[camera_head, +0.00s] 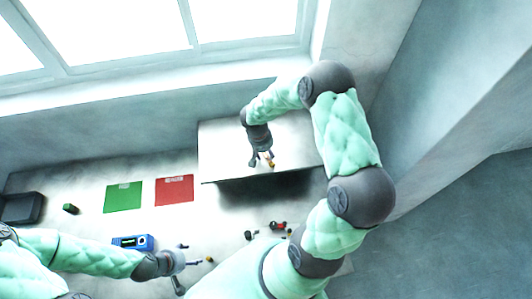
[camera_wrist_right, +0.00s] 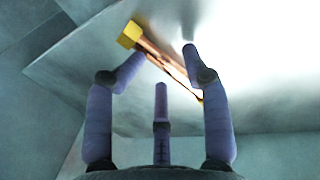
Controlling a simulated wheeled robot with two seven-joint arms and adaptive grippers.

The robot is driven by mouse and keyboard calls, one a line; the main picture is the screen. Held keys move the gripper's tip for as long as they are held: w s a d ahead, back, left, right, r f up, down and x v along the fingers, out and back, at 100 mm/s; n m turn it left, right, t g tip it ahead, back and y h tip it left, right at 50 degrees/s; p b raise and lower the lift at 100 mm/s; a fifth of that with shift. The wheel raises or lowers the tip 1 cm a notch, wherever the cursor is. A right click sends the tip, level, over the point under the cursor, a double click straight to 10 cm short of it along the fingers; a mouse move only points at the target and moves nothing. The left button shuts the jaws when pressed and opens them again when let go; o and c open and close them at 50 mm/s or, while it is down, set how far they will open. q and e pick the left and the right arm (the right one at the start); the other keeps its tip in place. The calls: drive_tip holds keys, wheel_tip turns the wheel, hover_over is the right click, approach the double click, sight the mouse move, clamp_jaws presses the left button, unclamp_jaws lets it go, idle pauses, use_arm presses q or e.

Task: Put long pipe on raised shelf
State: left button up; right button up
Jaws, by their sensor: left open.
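The long pipe, copper-coloured with a yellow end, lies on the white raised shelf (camera_head: 225,150). In the head view only a small yellow-orange part of the pipe (camera_head: 271,163) shows by my right gripper (camera_head: 262,160). In the right wrist view the pipe (camera_wrist_right: 160,52) runs slantwise beyond the fingers, its yellow end at upper left. My right gripper (camera_wrist_right: 162,65) has its fingers spread, with no finger visibly closed around the pipe. My left gripper (camera_head: 190,262) is open and empty over the lower table, far from the pipe.
A green mat (camera_head: 123,197) and a red mat (camera_head: 174,190) lie on the table left of the shelf. A blue device (camera_head: 133,243) sits near my left arm. Small dark and red parts (camera_head: 278,226) lie in front of the shelf. A dark green piece (camera_head: 70,209) lies at left.

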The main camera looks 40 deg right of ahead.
drive_tip(key=shift+r, duration=0.1)
drive_tip(key=shift+w+r, duration=0.1)
drive_tip(key=shift+r, duration=0.15)
wheel_tip(320, 180, up, 11)
drive_tip(key=a+b, duration=0.1)
drive_tip(key=a, duration=0.1)
drive_tip(key=shift+w+b, duration=0.35)
drive_tip(key=shift+w, duration=0.1)
